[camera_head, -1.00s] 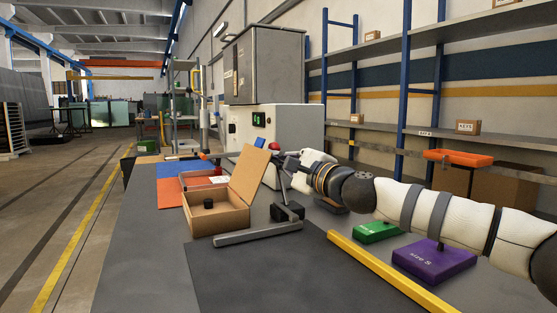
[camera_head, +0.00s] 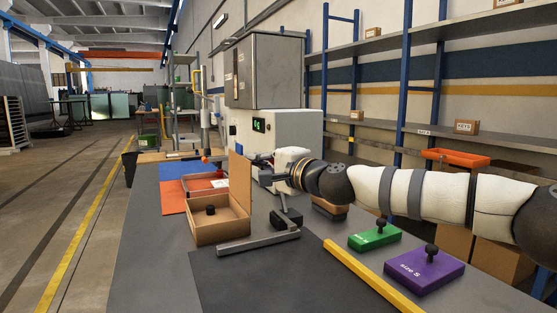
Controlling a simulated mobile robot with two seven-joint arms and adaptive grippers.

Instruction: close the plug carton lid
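The plug carton (camera_head: 218,233) is an open brown cardboard box on the grey table, with a small black plug (camera_head: 210,210) inside. Its lid (camera_head: 240,182) stands about upright on the carton's right side. My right gripper (camera_head: 256,161) is just right of the lid's upper part, at or very near its outer face. The fingers are small and partly hidden, so I cannot tell whether they are open or whether they touch the lid. My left gripper is not in view.
A black fixture with a grey bar (camera_head: 258,243) lies right of the carton. A green block (camera_head: 374,238), a purple block (camera_head: 425,270) and a yellow bar (camera_head: 372,277) are at the right. A dark mat (camera_head: 280,285) lies in front. A machine (camera_head: 272,135) stands behind.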

